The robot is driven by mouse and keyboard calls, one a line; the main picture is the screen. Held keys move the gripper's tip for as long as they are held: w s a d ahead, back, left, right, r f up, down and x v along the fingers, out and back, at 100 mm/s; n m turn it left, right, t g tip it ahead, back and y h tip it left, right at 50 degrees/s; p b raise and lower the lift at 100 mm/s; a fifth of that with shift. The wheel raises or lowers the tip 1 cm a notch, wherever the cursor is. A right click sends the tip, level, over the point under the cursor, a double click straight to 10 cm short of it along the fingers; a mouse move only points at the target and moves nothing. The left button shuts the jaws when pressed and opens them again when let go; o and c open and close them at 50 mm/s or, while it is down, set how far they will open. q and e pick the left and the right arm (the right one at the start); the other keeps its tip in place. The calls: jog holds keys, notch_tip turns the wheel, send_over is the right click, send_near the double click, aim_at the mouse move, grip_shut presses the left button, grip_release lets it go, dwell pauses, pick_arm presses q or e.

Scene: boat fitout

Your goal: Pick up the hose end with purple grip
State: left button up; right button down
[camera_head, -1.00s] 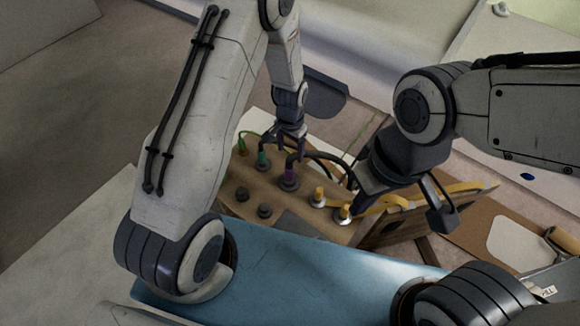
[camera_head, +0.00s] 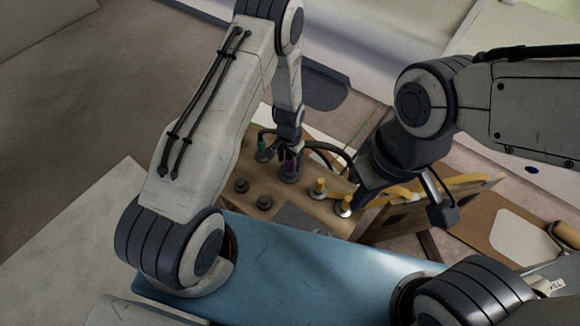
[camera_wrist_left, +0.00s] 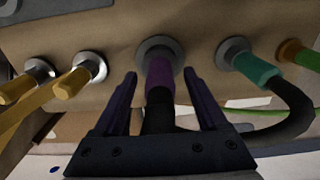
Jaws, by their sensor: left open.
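The hose end with the purple grip (camera_wrist_left: 160,78) stands in a round metal socket on the wooden panel (camera_head: 222,208). In the head view the purple grip (camera_head: 291,166) is partly covered by my left gripper (camera_head: 290,152). In the left wrist view my left gripper (camera_wrist_left: 160,82) is open, with one dark finger on each side of the purple grip and visible gaps between. A black hose runs back from the grip between the fingers. My right gripper (camera_head: 362,198) is beside the yellow hose ends; its finger gap is not clear.
A teal-grip hose end (camera_wrist_left: 255,72) is close beside my left gripper, with an orange one (camera_wrist_left: 297,52) beyond. Two yellow hose ends (camera_wrist_left: 78,80) are on the other side. Empty dark sockets (camera_head: 241,186) and a blue surface (camera_head: 290,262) lie nearer.

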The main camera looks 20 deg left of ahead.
pick_arm(q)
grip_shut()
notch_tip(320, 180, up, 10)
jog(key=shift+r+p, duration=0.1)
jog(key=shift+p, duration=1.15)
